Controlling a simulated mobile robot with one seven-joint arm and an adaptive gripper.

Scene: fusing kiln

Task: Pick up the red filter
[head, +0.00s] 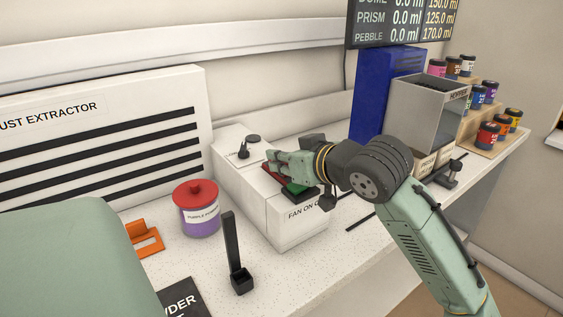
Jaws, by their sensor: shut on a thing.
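My gripper (273,161) is over the top of the white box (302,232) with the "FAN ON" label, pointing left. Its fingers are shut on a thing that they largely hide. A red piece (275,182) shows just under the fingers; it appears to be the red filter, but its outline is mostly covered. A green piece (300,192) shows beside it, nearer the box's front edge. I cannot tell from this view whether the red piece touches the box top.
A purple jar with a red lid (199,208), an orange bracket (146,240) and a black upright scoop (237,260) stand left of the box. A dark knob (254,138) is behind my gripper. A blue panel (386,95) and small jars stand at right.

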